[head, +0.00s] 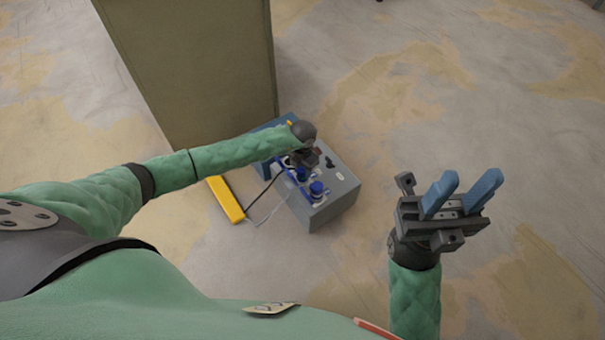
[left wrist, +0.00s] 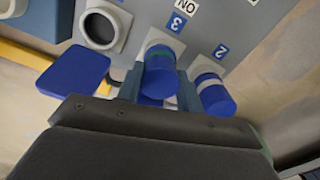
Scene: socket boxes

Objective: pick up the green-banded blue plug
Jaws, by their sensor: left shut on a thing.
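The green-banded blue plug (left wrist: 160,72) is in the middle of the left wrist view, beside the label 3. My left gripper (left wrist: 158,88) is shut on it, with a finger on each side. The plug's far end meets a grey socket on the box face; I cannot tell how deep it sits. In the head view my left gripper (head: 304,160) is over the grey socket box (head: 340,200), and the hand hides part of the plug. My right gripper (head: 459,196) is open and empty, right of the box.
A white-banded blue plug (left wrist: 213,95) sits close beside, by the label 2. An empty round socket (left wrist: 101,27) with a raised blue lid (left wrist: 73,80) is on the other side. A yellow bar (head: 226,199) and cables lie left of the box. A large olive cabinet (head: 195,70) stands behind.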

